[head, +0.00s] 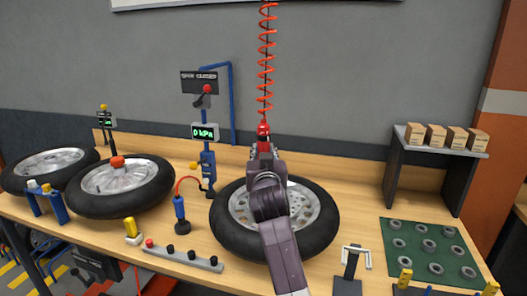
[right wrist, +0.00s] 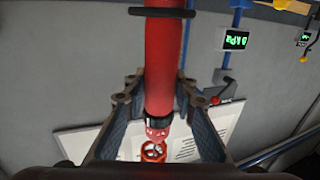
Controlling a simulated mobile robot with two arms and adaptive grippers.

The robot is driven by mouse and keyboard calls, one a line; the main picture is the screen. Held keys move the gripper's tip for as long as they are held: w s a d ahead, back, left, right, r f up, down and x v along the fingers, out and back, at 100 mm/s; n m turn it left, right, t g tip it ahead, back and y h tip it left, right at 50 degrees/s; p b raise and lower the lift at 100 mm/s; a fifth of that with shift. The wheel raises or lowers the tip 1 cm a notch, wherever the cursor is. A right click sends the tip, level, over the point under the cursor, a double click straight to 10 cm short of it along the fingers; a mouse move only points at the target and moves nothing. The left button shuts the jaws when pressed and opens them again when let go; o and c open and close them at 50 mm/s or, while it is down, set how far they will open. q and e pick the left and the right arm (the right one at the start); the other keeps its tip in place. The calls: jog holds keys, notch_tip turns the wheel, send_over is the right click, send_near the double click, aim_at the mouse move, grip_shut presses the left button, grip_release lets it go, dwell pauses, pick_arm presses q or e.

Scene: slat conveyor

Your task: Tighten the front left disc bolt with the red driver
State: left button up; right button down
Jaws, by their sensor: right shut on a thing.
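The red driver (head: 263,130) hangs on a red coiled hose (head: 266,60) above the far side of the nearest wheel (head: 323,235). My right gripper (head: 262,150) is shut on the driver and holds it above the wheel. In the right wrist view the driver (right wrist: 163,60) runs between the two fingers of my gripper (right wrist: 160,85). The wheel lies flat with its silvery disc (head: 306,207) facing up. My right arm covers the middle and front of the disc. I cannot make out the front left bolt. My left gripper is not in view.
Two more wheels (head: 120,188) lie at the left. A blue gauge post (head: 208,165) stands behind the near wheel's left side. A green mat (head: 425,236) with rings lies right, before a box shelf (head: 445,145).

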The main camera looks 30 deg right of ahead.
jog(key=shift+f+b, duration=0.3)
jog(key=shift+f, duration=0.35)
dwell(0.6)
jog(key=shift+f, duration=0.15)
dwell(0.4)
jog(key=shift+r+p, duration=0.25)
jog(key=shift+p, duration=0.15)
